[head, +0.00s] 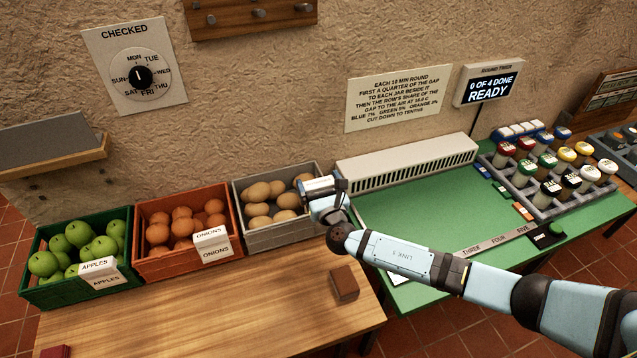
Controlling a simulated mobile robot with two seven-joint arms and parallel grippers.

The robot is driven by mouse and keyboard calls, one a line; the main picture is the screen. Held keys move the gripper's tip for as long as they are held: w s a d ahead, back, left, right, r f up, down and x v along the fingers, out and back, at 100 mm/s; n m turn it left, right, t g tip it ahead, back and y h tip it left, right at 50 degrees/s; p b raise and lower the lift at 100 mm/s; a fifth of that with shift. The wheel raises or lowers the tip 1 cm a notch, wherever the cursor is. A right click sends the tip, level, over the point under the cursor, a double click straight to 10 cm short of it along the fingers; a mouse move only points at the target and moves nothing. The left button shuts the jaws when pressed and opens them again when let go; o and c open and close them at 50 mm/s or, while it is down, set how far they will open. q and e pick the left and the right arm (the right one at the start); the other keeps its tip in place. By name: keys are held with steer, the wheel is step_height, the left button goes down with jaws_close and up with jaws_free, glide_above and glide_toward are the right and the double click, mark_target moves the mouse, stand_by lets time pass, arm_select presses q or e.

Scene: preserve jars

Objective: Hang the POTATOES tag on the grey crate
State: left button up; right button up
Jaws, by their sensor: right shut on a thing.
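The grey crate (272,238) stands at the right end of the crate row, holding several tan potatoes (257,191). My right gripper (322,192) is at the crate's right side, shut on a white tag (316,183). The tag is over the crate's right part, and its lettering is too small to read. The gripper hides its lower part and the crate's front right corner, so I cannot tell whether the tag touches the rim. My left gripper is not in view.
An orange crate (150,269) with an ONIONS tag (211,239) and a green crate (50,294) with an APPLES tag (97,267) stand to the left. A brown block (344,284) lies on the wooden table (220,310). A green table with jars (548,190) is at right.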

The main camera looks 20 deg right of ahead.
steer(key=shift+w+f+b, duration=0.1)
steer(key=shift+f+b, duration=0.2)
steer(key=shift+f, duration=0.1)
step_height(320, 180, down, 4)
steer(key=b, duration=0.3)
steer(key=shift+b, duration=0.4)
steer(key=shift+f+b, duration=0.6)
steer(key=shift+f, duration=0.5)
steer(key=shift+f, duration=1.15)
stand_by(0.7)
steer(key=o, duration=0.5)
